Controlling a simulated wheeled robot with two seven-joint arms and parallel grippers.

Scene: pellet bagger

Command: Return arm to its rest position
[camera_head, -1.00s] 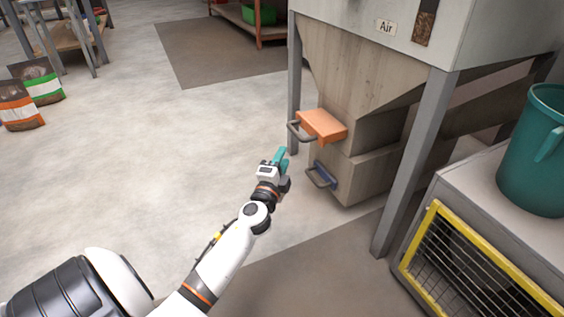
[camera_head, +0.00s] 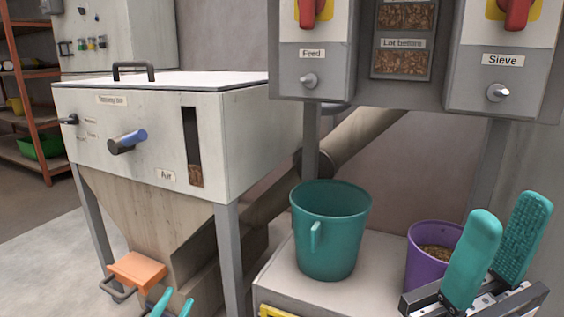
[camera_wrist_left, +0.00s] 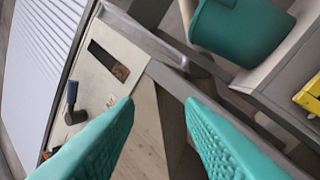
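My left gripper (camera_head: 175,299) shows only as teal fingertips at the bottom edge of the head view, to the right of the orange drawer. In the left wrist view its fingers (camera_wrist_left: 163,106) stand apart with nothing between them. My right gripper (camera_head: 511,212) is at the lower right of the head view, with two teal fingers apart and empty. It is in front of the purple bucket (camera_head: 422,266) and partly covers it. The rest of both arms is out of view.
The grey machine (camera_head: 250,130) with a blue-handled lever (camera_head: 127,141) and an orange drawer (camera_head: 138,268) stands at left. A teal bucket (camera_head: 328,240) stands on a light cabinet (camera_head: 290,285). The Feed and Sieve control panel (camera_head: 400,95) hangs above. Open floor (camera_head: 40,248) lies at far left.

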